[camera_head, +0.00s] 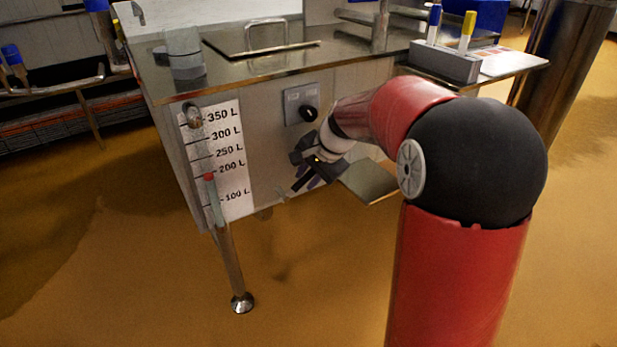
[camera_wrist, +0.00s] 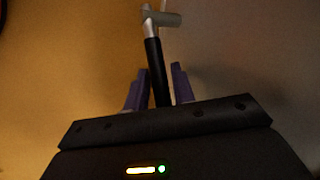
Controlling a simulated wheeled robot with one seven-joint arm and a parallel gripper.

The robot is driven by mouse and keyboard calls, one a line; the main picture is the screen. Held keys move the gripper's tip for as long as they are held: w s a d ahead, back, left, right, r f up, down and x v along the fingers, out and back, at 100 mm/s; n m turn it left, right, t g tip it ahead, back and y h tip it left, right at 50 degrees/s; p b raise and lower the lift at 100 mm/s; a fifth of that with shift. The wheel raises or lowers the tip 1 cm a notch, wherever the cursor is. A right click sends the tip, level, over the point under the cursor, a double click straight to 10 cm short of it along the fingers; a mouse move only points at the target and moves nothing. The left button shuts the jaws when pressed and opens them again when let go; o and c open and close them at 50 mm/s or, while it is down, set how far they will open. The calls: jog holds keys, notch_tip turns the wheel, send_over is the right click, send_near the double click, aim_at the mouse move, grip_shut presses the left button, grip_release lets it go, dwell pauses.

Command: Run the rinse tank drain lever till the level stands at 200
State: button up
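The drain lever has a black handle (camera_wrist: 154,72) and a grey metal pivot (camera_wrist: 162,19). It also shows in the head view (camera_head: 303,183), low on the tank front. My gripper (camera_wrist: 160,80) has its purple fingers on either side of the black handle. A gap shows between the handle and the right finger; the left finger is very close to it, and contact is unclear. In the head view my gripper (camera_head: 312,170) is at the tank front. The level gauge (camera_head: 232,180) is a white scale with a red marker (camera_head: 209,177) close to the 200 L mark.
The steel rinse tank (camera_head: 270,75) has a black knob (camera_head: 308,113) on its front. A flat plate (camera_head: 368,181) juts out beside my wrist. A grey holder (camera_head: 444,62) with upright blue and yellow-topped items stands at the right. The floor in front is clear.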

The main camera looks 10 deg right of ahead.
grip_shut()
jog(key=shift+d+f, duration=0.1)
dwell(0.3)
jog(key=shift+w+d+f+m+g+y, duration=0.15)
jog(key=shift+f+m+g+y, duration=0.1)
jog(key=shift+f+y, duration=0.55)
jog(key=shift+d+f+m+g+y, duration=0.15)
jog(key=shift+f+m+y, duration=0.25)
jog(key=shift+y, duration=0.75)
jog(key=shift+w+d+f+m+g+y, duration=0.1)
jog(key=shift+d+f+m+g+y, duration=0.1)
jog(key=shift+f+y, duration=0.6)
jog(key=shift+s+r, duration=0.1)
jog(key=shift+r, duration=0.05)
grip_release()
